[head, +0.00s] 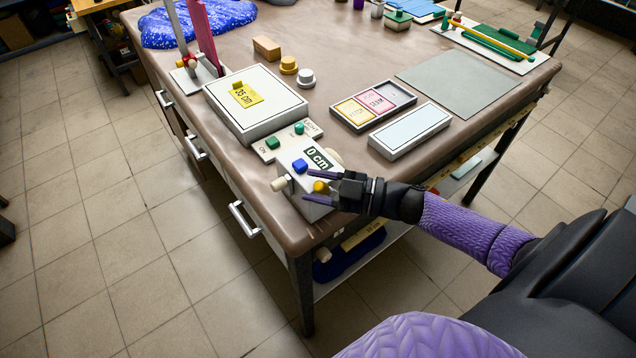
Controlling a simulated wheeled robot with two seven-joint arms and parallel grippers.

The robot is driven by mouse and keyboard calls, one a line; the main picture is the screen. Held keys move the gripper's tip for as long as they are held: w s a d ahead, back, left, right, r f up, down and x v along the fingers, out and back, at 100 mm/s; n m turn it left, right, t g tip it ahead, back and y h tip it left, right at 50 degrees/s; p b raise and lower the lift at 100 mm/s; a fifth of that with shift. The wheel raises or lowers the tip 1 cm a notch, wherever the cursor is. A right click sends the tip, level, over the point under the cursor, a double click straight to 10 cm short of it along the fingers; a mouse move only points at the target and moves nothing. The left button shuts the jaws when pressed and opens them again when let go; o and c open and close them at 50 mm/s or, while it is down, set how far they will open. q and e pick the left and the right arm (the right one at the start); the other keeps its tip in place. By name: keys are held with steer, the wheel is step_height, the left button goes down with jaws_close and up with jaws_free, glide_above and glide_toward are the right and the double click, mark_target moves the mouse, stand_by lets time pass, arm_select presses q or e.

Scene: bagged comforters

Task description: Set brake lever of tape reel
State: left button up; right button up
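A grey box-shaped device with a dark "0 cm" display (318,160) sits at the table's near corner; it appears to be the tape reel. It carries a blue block (300,166), a yellow knob (320,187) and a cream knob (279,184) sticking out on its left side. Which of these is the brake lever I cannot tell. My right gripper (308,186) reaches in from the right with its two fingers apart, one above and one below the yellow knob. Whether they touch it is unclear. The gripper hides part of the device's front. My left gripper is not in view.
A plate with green buttons (271,143) adjoins the device. Behind stand a white box with a yellow "35 cm" card (247,93), a label tray (376,104) and a pale box (409,130). A grey mat (457,82) lies right. Drawer handles (243,219) protrude at left.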

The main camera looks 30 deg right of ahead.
jaws_close()
steer(key=a+n+g+h+p, duration=0.1)
steer(key=n+p, duration=0.1)
steer(key=p, duration=0.1)
steer(key=shift+h, duration=0.3)
steer(key=shift+f+p, duration=0.35)
steer(key=shift+p, duration=0.05)
steer(key=shift+a+f+n+h, duration=0.1)
steer(key=shift+f+n+h, duration=0.15)
steer(key=shift+n+h, duration=0.05)
steer(key=shift+o, duration=1.7)
jaws_free()
steer(key=shift+s, duration=0.1)
